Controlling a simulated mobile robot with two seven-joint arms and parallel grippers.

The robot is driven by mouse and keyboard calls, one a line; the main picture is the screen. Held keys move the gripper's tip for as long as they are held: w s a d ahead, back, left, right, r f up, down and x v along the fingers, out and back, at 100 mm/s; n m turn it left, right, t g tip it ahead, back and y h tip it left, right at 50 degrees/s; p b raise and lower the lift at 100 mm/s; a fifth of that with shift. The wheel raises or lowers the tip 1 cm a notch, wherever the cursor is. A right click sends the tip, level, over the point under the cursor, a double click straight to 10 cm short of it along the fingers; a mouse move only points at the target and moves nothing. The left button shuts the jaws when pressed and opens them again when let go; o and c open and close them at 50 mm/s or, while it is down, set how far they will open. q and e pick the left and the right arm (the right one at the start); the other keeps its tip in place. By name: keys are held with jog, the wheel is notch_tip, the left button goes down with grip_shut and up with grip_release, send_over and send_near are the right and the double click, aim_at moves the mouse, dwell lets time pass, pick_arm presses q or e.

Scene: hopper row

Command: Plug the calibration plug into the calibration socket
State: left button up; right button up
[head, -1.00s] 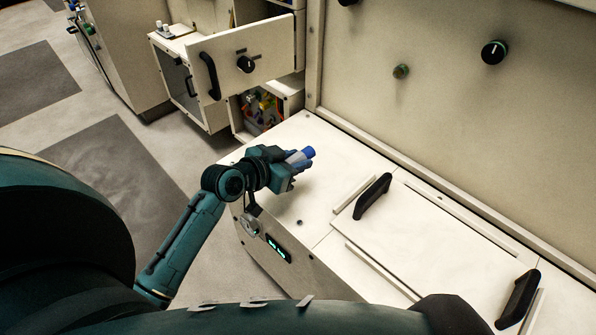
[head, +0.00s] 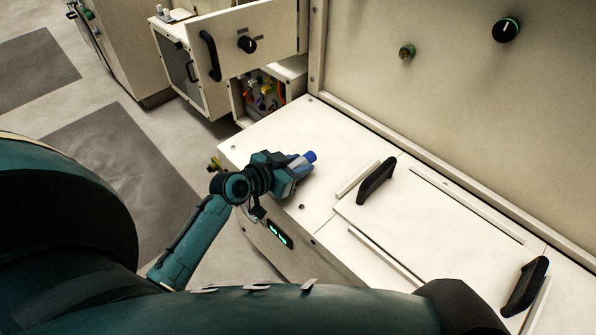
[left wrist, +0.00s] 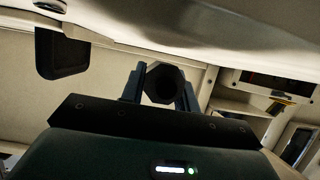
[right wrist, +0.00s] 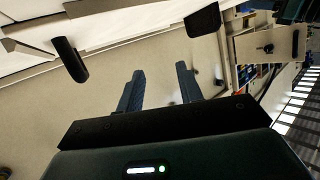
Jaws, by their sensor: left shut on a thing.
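The plug points right, above the white counter (head: 330,143). In the left wrist view the plug's dark hexagonal end (left wrist: 165,83) sits between the two fingers (left wrist: 160,92). A small greenish round fitting (head: 407,52) on the upright panel may be the calibration socket; I cannot tell for sure. The plug is well apart from it. My right gripper (right wrist: 160,85) is open and empty in the right wrist view, and is not seen in the head view.
A black knob (head: 506,30) is on the panel, right of the fitting. Two black handles (head: 376,181) (head: 524,287) stand up from a counter lid with raised rails. A small hole (head: 301,207) is in the counter. An open cabinet (head: 262,92) with coloured contents stands behind.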

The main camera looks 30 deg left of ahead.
pick_arm(q)
jog(key=shift+f, duration=0.85)
jog(key=shift+f, duration=0.15)
jog(key=o, duration=1)
